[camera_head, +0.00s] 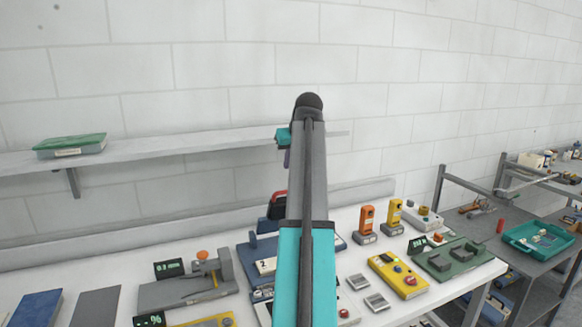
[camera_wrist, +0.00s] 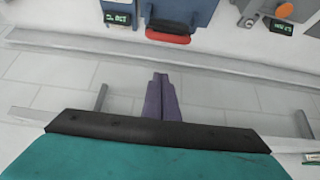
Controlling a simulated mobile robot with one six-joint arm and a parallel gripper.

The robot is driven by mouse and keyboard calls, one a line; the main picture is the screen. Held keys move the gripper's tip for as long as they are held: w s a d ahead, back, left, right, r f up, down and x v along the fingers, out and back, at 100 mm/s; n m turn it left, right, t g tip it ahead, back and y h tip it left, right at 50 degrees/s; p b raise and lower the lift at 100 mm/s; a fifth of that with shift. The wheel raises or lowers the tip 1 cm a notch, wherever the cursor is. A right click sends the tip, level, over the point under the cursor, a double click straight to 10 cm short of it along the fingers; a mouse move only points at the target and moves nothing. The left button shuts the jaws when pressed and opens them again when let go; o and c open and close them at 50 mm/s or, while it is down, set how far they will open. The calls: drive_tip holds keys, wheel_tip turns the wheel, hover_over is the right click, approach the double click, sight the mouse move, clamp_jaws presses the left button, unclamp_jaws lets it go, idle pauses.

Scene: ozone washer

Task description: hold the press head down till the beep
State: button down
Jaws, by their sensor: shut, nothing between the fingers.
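My gripper (camera_wrist: 161,78) is shut and empty, its two purple fingers side by side in the wrist view. In the head view its purple tip (camera_head: 287,158) shows beside my arm, in front of the wall shelf. A blue device with a red and black head or handle (camera_head: 277,206) stands on the white bench, partly hidden behind my arm. In the wrist view this red-edged part (camera_wrist: 168,32) lies beyond the fingertips, with a visible gap. I cannot tell for certain that it is the press head. A small green-lit display (camera_wrist: 118,18) is beside it; its text is unclear.
A grey fixture with an orange knob (camera_head: 203,255) stands left on the bench (camera_head: 110,274). Yellow (camera_head: 398,277) and green (camera_head: 446,258) devices stand right. A wall shelf (camera_head: 140,150) carries a green-lidded box (camera_head: 70,146). A side table holds a teal tray (camera_head: 538,238).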

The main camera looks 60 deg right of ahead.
drive_tip(key=p+x, duration=0.3)
drive_tip(key=x, duration=0.6)
drive_tip(key=shift+s+a+f, duration=0.1)
drive_tip(key=shift+a+f, duration=0.05)
drive_tip(key=shift+a, duration=0.05)
drive_tip(key=shift+s+a+f+p, duration=0.25)
drive_tip(key=shift+s+a+p, duration=0.25)
drive_tip(key=shift+s, duration=0.2)
drive_tip(key=shift+s+a+f+p, duration=0.2)
drive_tip(key=shift+s+a+p, duration=0.25)
drive_tip(key=shift+s, duration=0.25)
